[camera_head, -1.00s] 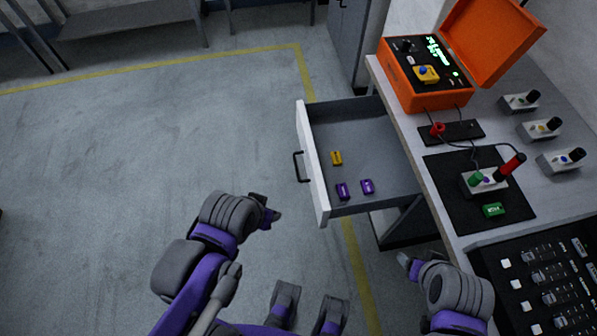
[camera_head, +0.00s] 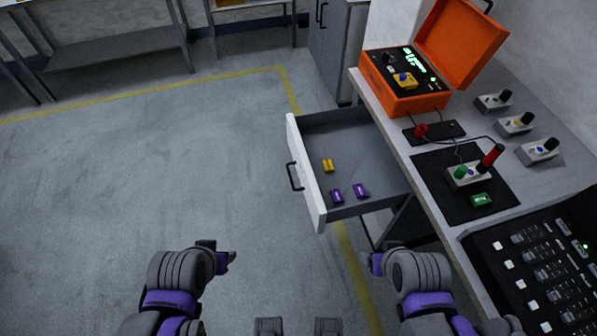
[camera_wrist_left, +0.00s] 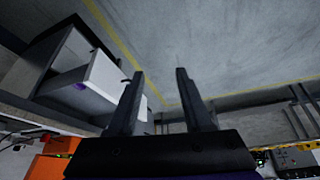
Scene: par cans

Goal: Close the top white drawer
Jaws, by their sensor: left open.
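The white-fronted drawer (camera_head: 306,172) is pulled out from under the workbench, its black handle (camera_head: 294,176) facing left. Inside lie a yellow piece (camera_head: 328,166) and two purple pieces (camera_head: 348,193). My left gripper (camera_head: 228,257) is below and left of the drawer front, apart from it. In the left wrist view its two fingers (camera_wrist_left: 160,100) are spread with nothing between them, and the drawer (camera_wrist_left: 100,75) shows behind and to their left. My right gripper (camera_head: 374,262) is below the drawer beside the bench; its fingers are too small to read.
The workbench (camera_head: 440,222) on the right carries an open orange case (camera_head: 405,98), a black mat with a probe block (camera_head: 468,175), several small switch boxes and a black control panel (camera_head: 540,270). The floor left of the drawer is clear. A grey cabinet (camera_head: 333,45) stands behind.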

